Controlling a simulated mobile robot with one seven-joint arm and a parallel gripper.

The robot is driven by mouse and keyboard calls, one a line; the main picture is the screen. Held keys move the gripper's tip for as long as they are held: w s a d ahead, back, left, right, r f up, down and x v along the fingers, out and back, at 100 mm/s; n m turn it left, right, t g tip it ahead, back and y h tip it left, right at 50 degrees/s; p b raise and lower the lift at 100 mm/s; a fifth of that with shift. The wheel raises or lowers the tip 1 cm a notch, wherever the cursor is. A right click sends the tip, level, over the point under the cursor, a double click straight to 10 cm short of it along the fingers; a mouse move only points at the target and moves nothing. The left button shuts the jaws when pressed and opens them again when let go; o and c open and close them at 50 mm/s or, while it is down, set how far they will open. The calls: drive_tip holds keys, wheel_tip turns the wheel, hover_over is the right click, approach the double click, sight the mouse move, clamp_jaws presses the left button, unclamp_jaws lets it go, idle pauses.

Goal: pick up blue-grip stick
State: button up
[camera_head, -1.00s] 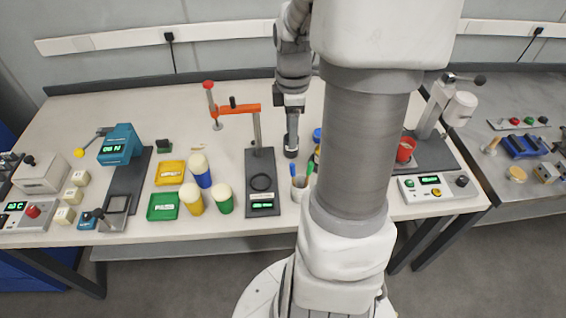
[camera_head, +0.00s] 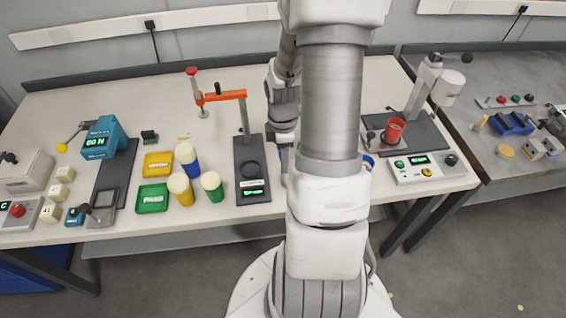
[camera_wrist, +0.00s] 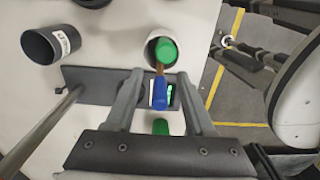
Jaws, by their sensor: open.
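The blue-grip stick (camera_wrist: 155,97) shows in the wrist view as a blue handle with a brown shaft leading up to a white cup (camera_wrist: 150,46). A green-ended stick (camera_wrist: 167,50) stands in the same cup. My gripper (camera_wrist: 160,76) is open, with one finger on each side of the blue handle and gaps between them. Whether either finger touches it cannot be told. In the head view my arm hides the cup, both sticks and the fingertips.
A dark device with a green readout (camera_head: 252,192) stands left of my arm. Green (camera_head: 153,196) and yellow (camera_head: 158,165) trays and several capped bottles (camera_head: 213,188) stand farther left. A red cup (camera_head: 394,131) sits at the right. A dark cup (camera_wrist: 50,44) shows in the wrist view.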

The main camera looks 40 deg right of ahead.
drive_tip(key=shift+f, duration=0.3)
clamp_jaws()
idle(0.3)
